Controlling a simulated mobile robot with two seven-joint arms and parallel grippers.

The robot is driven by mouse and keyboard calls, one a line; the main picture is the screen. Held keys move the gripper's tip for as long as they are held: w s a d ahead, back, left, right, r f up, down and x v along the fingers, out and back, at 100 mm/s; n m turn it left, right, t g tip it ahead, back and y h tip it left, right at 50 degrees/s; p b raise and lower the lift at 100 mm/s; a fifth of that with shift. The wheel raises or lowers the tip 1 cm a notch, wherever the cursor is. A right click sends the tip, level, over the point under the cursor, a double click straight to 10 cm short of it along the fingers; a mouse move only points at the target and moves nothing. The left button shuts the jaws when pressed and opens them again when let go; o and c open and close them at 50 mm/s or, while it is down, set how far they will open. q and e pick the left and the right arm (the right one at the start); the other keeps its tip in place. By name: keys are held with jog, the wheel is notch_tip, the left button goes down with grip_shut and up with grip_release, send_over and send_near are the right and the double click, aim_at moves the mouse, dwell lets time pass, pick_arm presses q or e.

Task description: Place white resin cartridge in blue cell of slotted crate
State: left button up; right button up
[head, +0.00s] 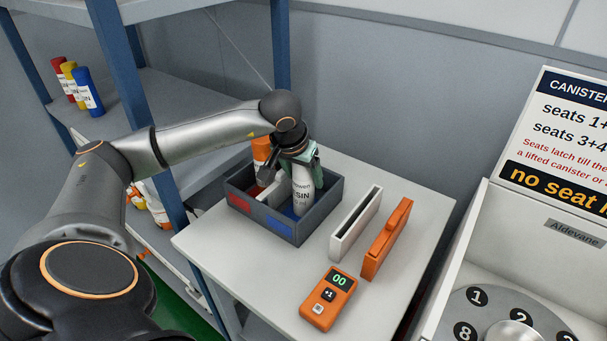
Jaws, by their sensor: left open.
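The white resin cartridge (302,196) stands upright, or nearly so, in the cell with the blue floor in the dark slotted crate (262,220). A blue patch (280,227) marks the crate's front wall below that cell, and a red patch (239,202) marks the cell to its left. My left gripper (293,164) is open at the cartridge's top, with its fingers on either side. Whether a finger touches the cartridge cannot be told. The cartridge's base is hidden by the crate wall. My right gripper is not in view.
An orange cartridge (262,150) stands at the crate's back. Right of the crate are a white slotted holder (350,230), an orange one (385,242) and an orange handheld device (328,298). Shelving with a blue post (130,80) stands left; a numbered dial unit (478,320) stands right.

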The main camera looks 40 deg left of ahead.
pick_arm(q)
jog(key=shift+r+p, duration=0.5)
jog(key=shift+r, duration=0.15)
jog(key=v, duration=1.2)
jog(key=shift+d+f, duration=0.1)
